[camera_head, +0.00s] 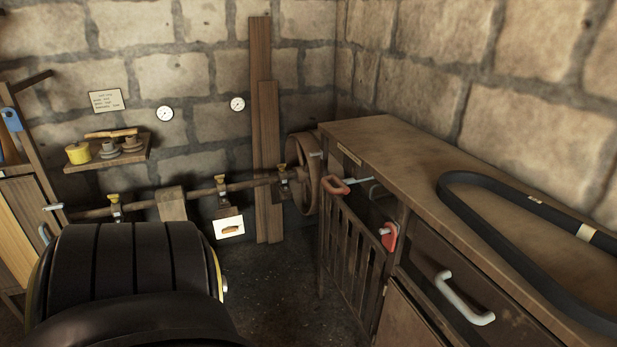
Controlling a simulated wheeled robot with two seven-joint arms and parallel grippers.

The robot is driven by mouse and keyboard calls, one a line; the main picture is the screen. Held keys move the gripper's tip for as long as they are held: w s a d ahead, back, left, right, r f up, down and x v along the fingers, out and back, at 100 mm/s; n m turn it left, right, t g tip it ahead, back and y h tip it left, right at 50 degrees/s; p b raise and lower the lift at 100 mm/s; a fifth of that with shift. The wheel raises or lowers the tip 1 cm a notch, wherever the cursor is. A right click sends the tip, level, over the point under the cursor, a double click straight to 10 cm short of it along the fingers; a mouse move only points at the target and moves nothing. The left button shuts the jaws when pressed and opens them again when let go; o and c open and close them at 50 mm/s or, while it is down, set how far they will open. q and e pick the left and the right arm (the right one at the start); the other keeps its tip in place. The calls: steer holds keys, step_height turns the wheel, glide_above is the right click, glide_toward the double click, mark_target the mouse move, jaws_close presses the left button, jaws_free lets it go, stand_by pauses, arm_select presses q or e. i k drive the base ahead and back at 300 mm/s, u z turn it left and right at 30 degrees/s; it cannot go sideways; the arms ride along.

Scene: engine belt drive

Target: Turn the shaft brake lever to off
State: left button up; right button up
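A line shaft (150,207) runs along the back wall and carries several brackets with yellow tops. It leads to a large wooden pulley (306,186) in the corner. A second red handle (389,236) with a light knob is lower down on the bench side. I cannot tell which of these is the shaft brake lever, or its on or off setting. Neither of my grippers shows in this view.
A wooden bench (400,165) fills the right side, with a black belt (470,220) on top and a drawer handle (464,298) below.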

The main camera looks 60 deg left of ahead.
mark_target(229, 229)
steer(key=u, duration=2.8)
steer(key=i, duration=3.15)
steer(key=z, duration=0.1)
